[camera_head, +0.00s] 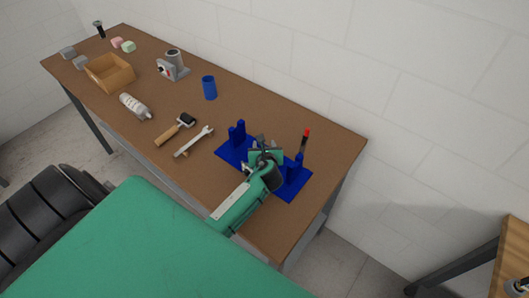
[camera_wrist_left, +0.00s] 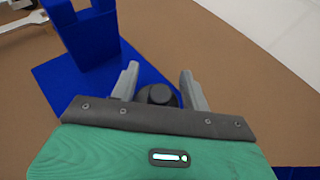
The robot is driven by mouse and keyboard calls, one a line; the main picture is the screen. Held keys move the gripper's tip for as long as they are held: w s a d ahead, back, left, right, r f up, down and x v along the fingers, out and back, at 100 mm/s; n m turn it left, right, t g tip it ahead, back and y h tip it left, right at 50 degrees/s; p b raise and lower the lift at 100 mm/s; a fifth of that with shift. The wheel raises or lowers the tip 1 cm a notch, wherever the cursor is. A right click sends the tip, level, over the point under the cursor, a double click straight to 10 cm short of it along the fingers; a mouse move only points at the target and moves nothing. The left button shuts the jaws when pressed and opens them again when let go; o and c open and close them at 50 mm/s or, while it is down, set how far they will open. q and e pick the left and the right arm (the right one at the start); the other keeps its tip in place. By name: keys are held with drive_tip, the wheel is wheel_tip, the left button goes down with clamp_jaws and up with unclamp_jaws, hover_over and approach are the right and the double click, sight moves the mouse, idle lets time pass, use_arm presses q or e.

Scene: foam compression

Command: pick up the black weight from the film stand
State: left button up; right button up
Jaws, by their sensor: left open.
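The blue film stand (camera_head: 291,191) stands near the right end of the brown table, with a flat base and upright posts. In the left wrist view one blue post (camera_wrist_left: 92,42) rises at upper left, beyond the fingers. My left gripper (camera_wrist_left: 160,72) is over the stand with its two grey fingers open; it also shows in the head view (camera_head: 264,147). The black weight (camera_wrist_left: 159,95) shows as a round dark top between the fingers, partly hidden by the gripper body. I cannot tell whether either finger touches it. My right gripper is not in view.
A black tool with a red tip (camera_head: 306,139) stands upright by the stand's right post. A white wall runs behind the table.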

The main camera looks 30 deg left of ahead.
use_arm(q)
clamp_jaws()
drive_tip(key=shift+w, duration=0.1)
drive_tip(key=shift+r, duration=0.1)
idle(0.3)
